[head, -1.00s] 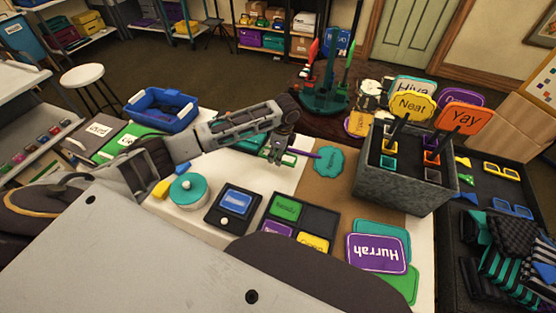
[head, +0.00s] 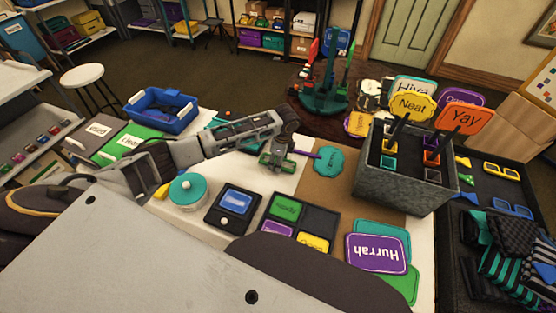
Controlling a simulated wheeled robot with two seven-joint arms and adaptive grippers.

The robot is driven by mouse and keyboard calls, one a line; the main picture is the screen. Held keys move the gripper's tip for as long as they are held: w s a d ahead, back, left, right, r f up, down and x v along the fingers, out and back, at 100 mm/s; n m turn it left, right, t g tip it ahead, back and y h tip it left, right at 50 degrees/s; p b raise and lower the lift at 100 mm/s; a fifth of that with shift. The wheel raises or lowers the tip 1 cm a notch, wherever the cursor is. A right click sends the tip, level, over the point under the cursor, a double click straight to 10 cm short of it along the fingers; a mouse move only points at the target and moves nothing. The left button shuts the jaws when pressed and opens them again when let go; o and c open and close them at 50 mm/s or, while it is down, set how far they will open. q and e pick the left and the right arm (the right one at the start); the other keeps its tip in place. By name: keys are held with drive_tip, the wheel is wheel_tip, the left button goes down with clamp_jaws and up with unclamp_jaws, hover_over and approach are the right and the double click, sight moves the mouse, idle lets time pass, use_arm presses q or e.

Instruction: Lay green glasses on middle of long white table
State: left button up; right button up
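The green glasses (head: 288,166) are at the middle of the long white table (head: 238,172), partly hidden by my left gripper. My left gripper (head: 277,163) comes in from the left, with its fingers pointing down at the glasses. The fingers overlap the glasses, and I cannot tell whether they grip them or whether the glasses touch the table top. My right gripper is not in view.
A teal paddle sign (head: 329,160) lies just right of the glasses. A grey bin (head: 400,185) of signs stands further right. A teal-lidded round pot (head: 188,191), a blue-screened device (head: 233,207) and a sectioned tray (head: 318,219) stand nearer. A blue basket (head: 161,110) is at left.

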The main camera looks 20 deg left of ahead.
use_arm(q)
drive_tip(key=shift+o, duration=0.9)
drive_tip(key=shift+r, duration=0.35)
wheel_tip(320, 180, up, 12)
drive_tip(key=d, duration=0.1)
drive_tip(key=shift+d+f, duration=0.25)
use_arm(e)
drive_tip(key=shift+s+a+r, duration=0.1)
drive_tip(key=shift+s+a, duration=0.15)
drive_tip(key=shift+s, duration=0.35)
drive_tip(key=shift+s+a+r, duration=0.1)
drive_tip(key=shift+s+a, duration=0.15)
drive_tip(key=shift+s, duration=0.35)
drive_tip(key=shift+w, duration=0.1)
